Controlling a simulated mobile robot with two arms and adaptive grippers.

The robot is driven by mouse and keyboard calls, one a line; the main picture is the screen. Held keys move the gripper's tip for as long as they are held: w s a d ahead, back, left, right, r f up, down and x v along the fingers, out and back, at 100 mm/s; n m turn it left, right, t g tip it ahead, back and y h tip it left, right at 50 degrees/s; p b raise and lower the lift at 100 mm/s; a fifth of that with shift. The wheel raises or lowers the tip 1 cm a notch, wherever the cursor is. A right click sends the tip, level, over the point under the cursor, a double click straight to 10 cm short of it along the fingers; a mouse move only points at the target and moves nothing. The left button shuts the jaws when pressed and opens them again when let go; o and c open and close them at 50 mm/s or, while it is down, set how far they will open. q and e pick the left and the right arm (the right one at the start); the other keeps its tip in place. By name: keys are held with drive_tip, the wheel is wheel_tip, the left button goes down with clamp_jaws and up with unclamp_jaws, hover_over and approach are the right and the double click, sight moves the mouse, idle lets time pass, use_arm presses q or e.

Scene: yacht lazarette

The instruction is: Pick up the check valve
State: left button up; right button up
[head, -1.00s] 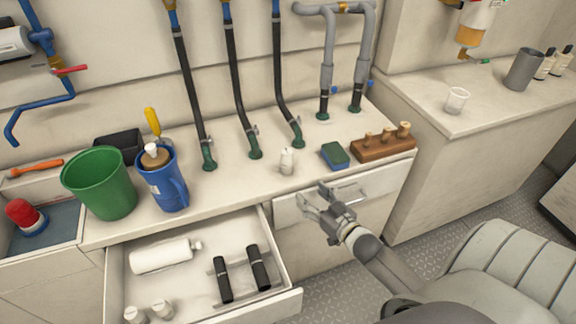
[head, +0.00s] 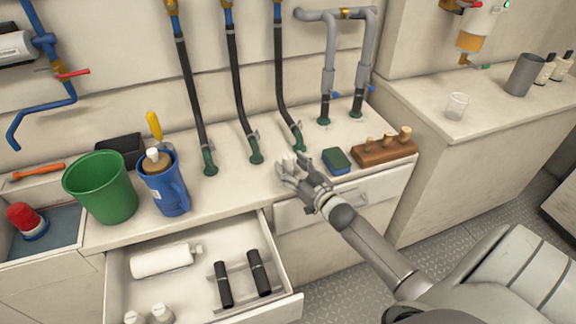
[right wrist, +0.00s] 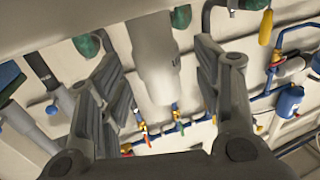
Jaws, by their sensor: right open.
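A small whitish upright cylinder, which I take for the check valve (head: 288,158), stands on the counter in front of the hoses. It is partly hidden behind my right gripper (head: 291,168) in the head view. In the right wrist view the check valve (right wrist: 153,60) is a pale cylinder between the two spread fingers, with a gap on each side. The right gripper is open, and its fingertips are at the valve. My left gripper is not in view.
A blue-green sponge (head: 337,161) and a wooden block with pegs (head: 385,151) lie just to the right. Black hoses with green fittings (head: 256,157) rise behind. An open drawer (head: 283,309), a blue jug (head: 168,192) and a green bucket (head: 103,190) are to the left.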

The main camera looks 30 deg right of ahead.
drive_tip(key=shift+w, duration=0.85)
clamp_jaws()
drive_tip(key=shift+r, duration=0.1)
